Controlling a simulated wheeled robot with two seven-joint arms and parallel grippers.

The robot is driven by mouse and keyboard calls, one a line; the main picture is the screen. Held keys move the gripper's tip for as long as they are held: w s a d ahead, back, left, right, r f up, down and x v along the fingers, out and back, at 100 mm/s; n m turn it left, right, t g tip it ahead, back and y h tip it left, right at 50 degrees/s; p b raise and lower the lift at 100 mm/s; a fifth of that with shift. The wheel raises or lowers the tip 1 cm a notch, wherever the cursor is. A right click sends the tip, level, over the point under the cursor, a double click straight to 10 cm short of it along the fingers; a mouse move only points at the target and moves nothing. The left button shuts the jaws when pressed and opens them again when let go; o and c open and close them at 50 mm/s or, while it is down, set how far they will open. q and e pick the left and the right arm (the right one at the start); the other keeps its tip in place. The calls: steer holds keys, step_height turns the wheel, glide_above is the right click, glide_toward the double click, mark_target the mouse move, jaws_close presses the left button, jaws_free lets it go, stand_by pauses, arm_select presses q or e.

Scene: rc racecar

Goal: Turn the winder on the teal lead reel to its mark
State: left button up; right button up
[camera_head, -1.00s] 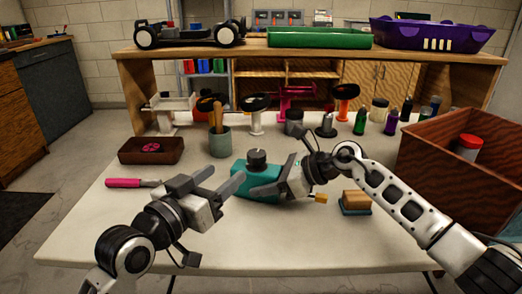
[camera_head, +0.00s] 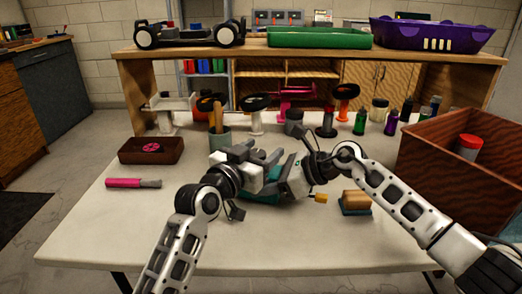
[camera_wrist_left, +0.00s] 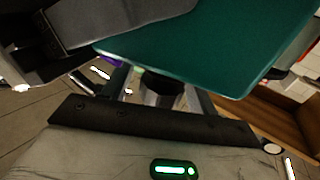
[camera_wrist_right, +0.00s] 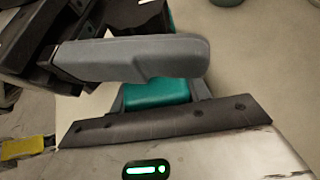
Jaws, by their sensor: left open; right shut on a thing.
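The teal lead reel (camera_head: 262,197) stands near the middle of the table, mostly covered by my grippers in the head view. Its teal body also shows large in the left wrist view (camera_wrist_left: 215,45). My right gripper (camera_head: 277,188) is shut on the reel's body from the right; teal shows beside its grey finger in the right wrist view (camera_wrist_right: 155,93). My left gripper (camera_head: 268,158) is open over the reel's top. The dark round winder (camera_wrist_left: 162,84) shows between its fingers in the left wrist view; contact cannot be told. The winder is hidden in the head view, and no mark is visible.
A cup with wooden handles (camera_head: 219,133) stands close behind my left gripper. A sponge-like block (camera_head: 356,202) lies to the right, and a pink-handled tool (camera_head: 124,183) to the left. A wooden crate (camera_head: 425,165) stands at the right edge. The front table area is clear.

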arm_select(q)
steer(key=shift+w+d, duration=0.1)
steer(key=shift+w, duration=0.1)
steer(key=shift+c, duration=0.3)
steer(key=c, duration=0.9)
steer(key=shift+c, duration=0.2)
steer(key=shift+d+r+m+h, duration=0.1)
steer(key=shift+m+h, duration=0.3)
